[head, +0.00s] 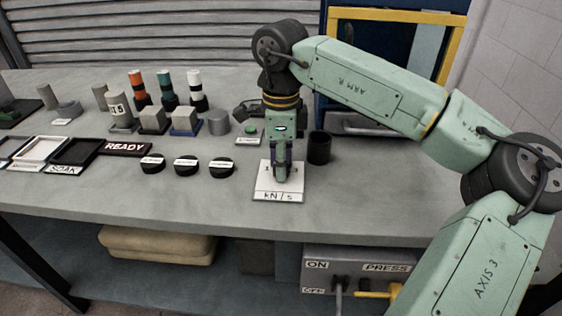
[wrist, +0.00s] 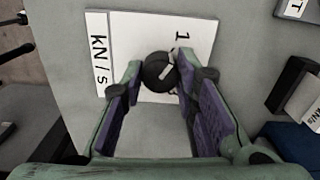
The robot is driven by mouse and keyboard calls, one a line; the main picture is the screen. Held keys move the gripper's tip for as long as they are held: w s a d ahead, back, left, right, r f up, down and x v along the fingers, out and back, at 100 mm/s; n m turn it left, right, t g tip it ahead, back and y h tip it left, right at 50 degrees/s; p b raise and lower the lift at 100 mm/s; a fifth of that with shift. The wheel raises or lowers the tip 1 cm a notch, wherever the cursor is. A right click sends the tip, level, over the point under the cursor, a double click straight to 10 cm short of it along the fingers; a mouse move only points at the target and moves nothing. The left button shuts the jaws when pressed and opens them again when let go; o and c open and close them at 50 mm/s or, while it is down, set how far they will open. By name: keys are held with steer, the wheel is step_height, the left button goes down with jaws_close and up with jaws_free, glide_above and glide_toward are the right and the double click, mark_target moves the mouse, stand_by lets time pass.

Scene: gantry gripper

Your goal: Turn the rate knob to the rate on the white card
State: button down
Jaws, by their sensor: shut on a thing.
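A dark round knob (wrist: 157,72) with a white pointer mark sits on a white dial plate (wrist: 205,32) marked "kN/s". In the wrist view the mark slants toward the upper right, roughly toward the figure "1". My gripper (wrist: 160,78) has one finger on each side of the knob and is shut on it. In the head view my gripper (head: 281,172) points down over the plate (head: 264,183) and hides the knob and some of its figures. I cannot make out which card bears the wanted rate.
Three black discs with white labels (head: 186,166) stand left of the plate. A black cup (head: 319,148) stands close on its right. The bench front is clear.

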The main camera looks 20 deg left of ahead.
steer(key=c, duration=1.2)
jaws_free()
steer(key=shift+c, duration=0.2)
step_height(320, 180, up, 12)
